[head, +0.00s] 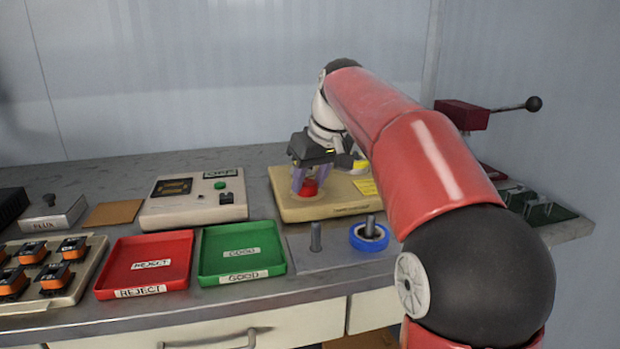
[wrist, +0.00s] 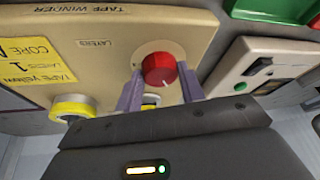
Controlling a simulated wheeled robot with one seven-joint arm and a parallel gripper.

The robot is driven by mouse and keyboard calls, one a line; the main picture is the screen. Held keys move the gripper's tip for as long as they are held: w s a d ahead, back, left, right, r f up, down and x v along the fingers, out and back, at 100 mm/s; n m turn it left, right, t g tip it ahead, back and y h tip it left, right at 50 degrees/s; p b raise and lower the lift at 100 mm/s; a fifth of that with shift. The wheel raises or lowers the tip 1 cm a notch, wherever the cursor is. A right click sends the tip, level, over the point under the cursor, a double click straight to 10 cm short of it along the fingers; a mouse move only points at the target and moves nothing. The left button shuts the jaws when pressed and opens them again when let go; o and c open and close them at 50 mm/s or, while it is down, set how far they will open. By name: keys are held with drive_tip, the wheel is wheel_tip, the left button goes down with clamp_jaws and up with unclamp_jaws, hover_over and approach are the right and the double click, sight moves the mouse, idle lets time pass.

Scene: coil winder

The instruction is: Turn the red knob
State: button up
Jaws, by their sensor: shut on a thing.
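The red knob (head: 309,187) sits on the beige tape winder panel (head: 318,211), and it also shows in the wrist view (wrist: 159,69), near a label reading LAYERS. It has a pale pointer line on its face. My gripper (head: 310,184) points down over the winder, with its two purple fingers on either side of the knob. In the wrist view my gripper (wrist: 160,88) has one finger at each side of the knob, shut on it. The side of the knob facing the palm is partly hidden.
A yellow tape roll (wrist: 73,108) is beside the knob on the winder. A beige tester box (head: 180,210) stands to the left. Green (head: 207,262) and red (head: 186,268) trays lie in front. A blue ring (head: 369,243) sits on a post at the front right.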

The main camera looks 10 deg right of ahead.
drive_tip(key=shift+n, duration=0.3)
drive_tip(key=n+y, duration=0.1)
drive_tip(key=n, duration=0.1)
drive_tip(key=n+g, duration=0.1)
drive_tip(key=n, duration=0.2)
drive_tip(key=shift+w+d+y, duration=0.2)
drive_tip(key=shift+y, duration=0.2)
drive_tip(key=n+g, duration=0.1)
drive_tip(key=n, duration=0.2)
drive_tip(key=n+g, duration=0.1)
drive_tip(key=n, duration=0.2)
drive_tip(key=shift+w+g+y, duration=0.15)
drive_tip(key=shift+g+y, duration=0.15)
drive_tip(key=shift+y, duration=0.1)
drive_tip(key=shift+n, duration=0.3)
drive_tip(key=o, duration=1)
drive_tip(key=shift+c, duration=0.2)
